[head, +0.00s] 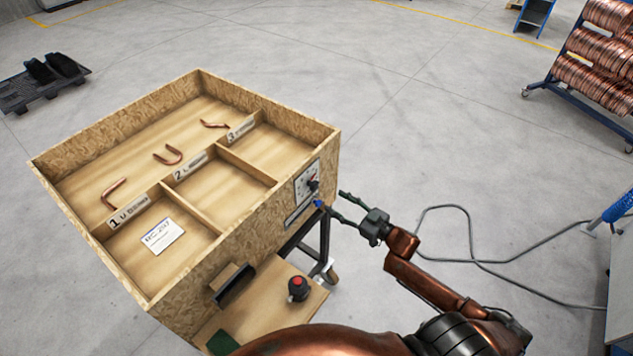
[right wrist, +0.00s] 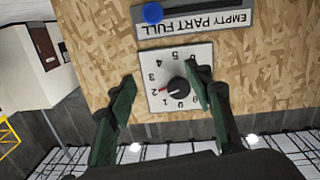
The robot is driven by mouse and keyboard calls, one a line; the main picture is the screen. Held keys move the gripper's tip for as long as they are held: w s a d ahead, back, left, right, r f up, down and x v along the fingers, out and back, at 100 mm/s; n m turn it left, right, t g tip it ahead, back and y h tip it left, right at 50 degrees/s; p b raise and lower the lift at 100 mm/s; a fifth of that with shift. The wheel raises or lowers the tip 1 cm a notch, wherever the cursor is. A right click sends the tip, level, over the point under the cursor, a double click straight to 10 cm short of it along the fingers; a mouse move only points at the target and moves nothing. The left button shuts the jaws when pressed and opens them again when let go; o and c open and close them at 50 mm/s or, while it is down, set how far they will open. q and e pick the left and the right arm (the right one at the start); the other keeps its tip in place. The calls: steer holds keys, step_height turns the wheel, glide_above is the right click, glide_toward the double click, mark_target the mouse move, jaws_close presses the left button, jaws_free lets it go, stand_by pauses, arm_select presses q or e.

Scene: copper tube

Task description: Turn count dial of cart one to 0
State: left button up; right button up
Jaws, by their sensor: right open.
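The cart (head: 85,235) is a chipboard box on a dark wheeled frame. Its count dial (head: 309,184) is on the side wall facing my right arm. In the right wrist view, upside down, the dial is a white square plate with a black knob (right wrist: 178,91). Its red pointer is at about the 2. My right gripper (head: 332,203) is open in front of the dial. In the right wrist view its fingers (right wrist: 160,82) are on either side of the knob, apart from it as far as I can see. The right finger covers part of the plate. My left gripper is not in view.
A slider labelled EMPTY PART FULL (right wrist: 215,18) with a blue knob (right wrist: 152,13) is beside the dial. Copper pieces lie in the box. A cable (head: 470,225) runs over the floor at right.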

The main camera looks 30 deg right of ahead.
steer(key=y, duration=0.1)
glide_toward(316, 188)
steer(key=w, duration=0.3)
steer(key=shift+n, duration=0.4)
steer(key=x, duration=0.3)
steer(key=a+p+x, duration=0.1)
steer(key=x, duration=0.2)
steer(key=shift+s, duration=0.25)
steer(key=shift+p+x, duration=0.4)
steer(key=shift+x, duration=0.4)
steer(key=c, duration=1.2)
